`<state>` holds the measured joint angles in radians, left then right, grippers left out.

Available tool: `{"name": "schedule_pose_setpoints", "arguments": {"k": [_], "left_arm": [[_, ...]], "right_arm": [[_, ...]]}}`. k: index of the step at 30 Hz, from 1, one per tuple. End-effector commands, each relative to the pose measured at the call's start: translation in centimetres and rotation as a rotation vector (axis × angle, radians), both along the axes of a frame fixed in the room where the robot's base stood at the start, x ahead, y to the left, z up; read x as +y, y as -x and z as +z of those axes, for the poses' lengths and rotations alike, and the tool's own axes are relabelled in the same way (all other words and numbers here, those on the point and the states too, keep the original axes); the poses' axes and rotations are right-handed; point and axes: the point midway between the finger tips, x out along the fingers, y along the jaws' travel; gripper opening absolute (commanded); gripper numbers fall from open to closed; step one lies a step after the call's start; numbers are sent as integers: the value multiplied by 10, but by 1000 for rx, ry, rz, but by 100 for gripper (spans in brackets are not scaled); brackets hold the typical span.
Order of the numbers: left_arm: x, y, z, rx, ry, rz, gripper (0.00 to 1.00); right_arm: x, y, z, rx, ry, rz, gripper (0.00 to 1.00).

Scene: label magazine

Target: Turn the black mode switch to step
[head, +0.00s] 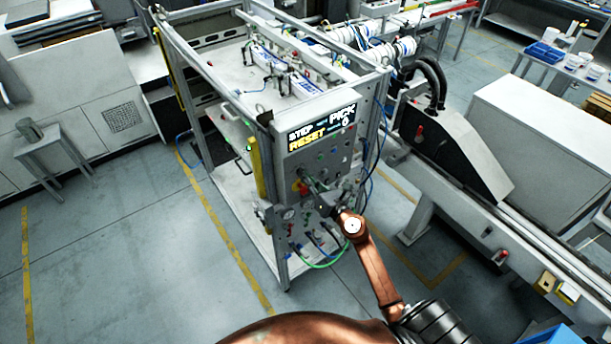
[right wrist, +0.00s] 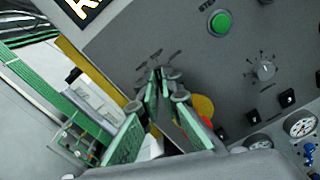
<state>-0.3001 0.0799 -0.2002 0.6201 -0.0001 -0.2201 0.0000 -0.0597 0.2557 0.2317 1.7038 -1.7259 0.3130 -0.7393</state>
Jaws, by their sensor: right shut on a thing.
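The control panel (head: 322,155) faces me on the front of the metal frame, with a lit display (head: 321,128) reading STEP, PICK and RESET. My right gripper (head: 312,183) reaches the panel's lower left part. In the right wrist view my right gripper (right wrist: 158,82) has its green-padded fingers closed together at the tips against the panel, on the black mode switch. The fingertips hide nearly all of the switch, so I cannot read its position. Small printed labels, too blurred to read, fan out just above the fingertips. My left gripper is not in view.
A red and yellow stop button (right wrist: 203,107) sits close behind the right finger. A green button (right wrist: 221,23), a grey knob (right wrist: 265,71) and small black switches (right wrist: 288,98) lie to the right. Gauges and hoses are below. A yellow post (head: 255,165) stands left of the panel.

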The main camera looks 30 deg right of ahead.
Motion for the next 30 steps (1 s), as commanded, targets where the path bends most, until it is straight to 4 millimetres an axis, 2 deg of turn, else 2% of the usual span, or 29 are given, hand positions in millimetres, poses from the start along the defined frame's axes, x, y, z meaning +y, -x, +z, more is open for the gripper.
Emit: {"name": "schedule_pose_setpoints", "arguments": {"k": [8,9,17,26,30], "left_arm": [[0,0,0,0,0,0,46],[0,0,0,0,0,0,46],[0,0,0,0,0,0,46],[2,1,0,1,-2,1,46],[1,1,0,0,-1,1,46]], "right_arm": [[0,0,-2,3,-1,1,0],[0,0,-2,3,-1,1,6],[0,0,-1,2,0,1,23],[0,2,-1,1,0,0,23],[-2,17,-2,3,0,-1,23]]}}
